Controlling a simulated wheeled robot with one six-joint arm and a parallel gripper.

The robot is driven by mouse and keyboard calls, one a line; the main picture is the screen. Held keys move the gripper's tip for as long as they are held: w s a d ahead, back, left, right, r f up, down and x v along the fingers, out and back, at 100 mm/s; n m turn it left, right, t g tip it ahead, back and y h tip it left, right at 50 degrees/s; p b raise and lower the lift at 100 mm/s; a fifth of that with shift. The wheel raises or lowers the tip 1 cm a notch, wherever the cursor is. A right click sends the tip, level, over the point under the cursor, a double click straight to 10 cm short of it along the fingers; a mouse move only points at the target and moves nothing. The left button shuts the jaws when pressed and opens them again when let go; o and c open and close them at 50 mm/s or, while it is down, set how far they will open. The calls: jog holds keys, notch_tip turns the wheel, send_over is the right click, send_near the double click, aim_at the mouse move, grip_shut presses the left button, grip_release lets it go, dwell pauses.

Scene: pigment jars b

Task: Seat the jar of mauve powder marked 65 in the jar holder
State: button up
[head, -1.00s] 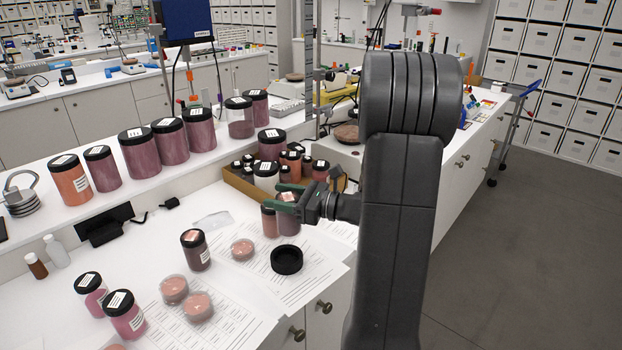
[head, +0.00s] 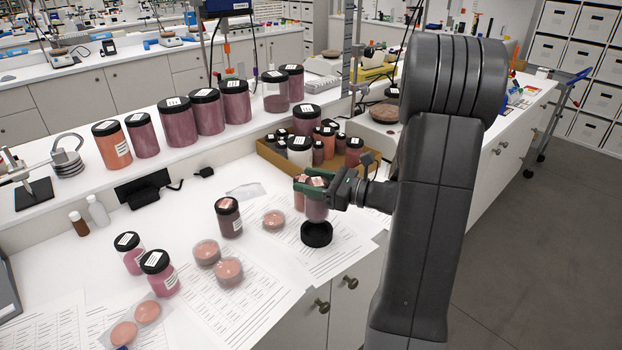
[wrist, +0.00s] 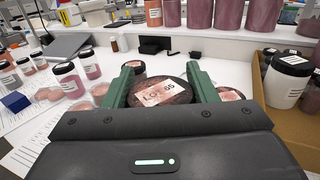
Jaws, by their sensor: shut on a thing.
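My gripper (head: 318,190) is shut on the mauve jar, which shows in the head view (head: 317,211) below the green fingers. In the wrist view its dark lid (wrist: 162,92) lies between the fingers, with a white label that seems to read 65. The jar looks upright. The jar holder (head: 316,236), a short black ring on the paper sheets, is directly under it. The jar's base meets the holder's top edge in the picture. I cannot tell how deep it sits inside. The holder is hidden in the wrist view.
A pinkish jar (head: 300,196) stands just behind the held jar. A dark-lidded jar (head: 229,218) and several round dishes (head: 228,271) stand to the left. A cardboard tray (head: 268,154) of jars is behind. More large jars line the raised shelf.

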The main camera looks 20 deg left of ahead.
aim_at(311, 203)
jog(key=shift+f+b, duration=0.95)
jog(key=shift+f, duration=0.85)
jog(key=shift+f+b, duration=0.95)
jog(key=shift+f, duration=0.85)
dwell(0.4)
jog(key=o, duration=1.5)
jog(key=shift+c, duration=0.2)
jog(key=d+b, duration=0.1)
jog(key=d, duration=1.2)
jog(key=shift+w+d, duration=0.4)
jog(key=shift+w, duration=0.05)
jog(key=shift+a, duration=0.15)
jog(key=a, duration=0.9)
jog(key=s+a+p, duration=0.1)
jog(key=a, duration=0.3)
jog(key=shift+a+r, duration=0.1)
jog(key=shift+a, duration=0.25)
jog(key=shift+r, duration=0.1)
jog(key=shift+d, duration=0.1)
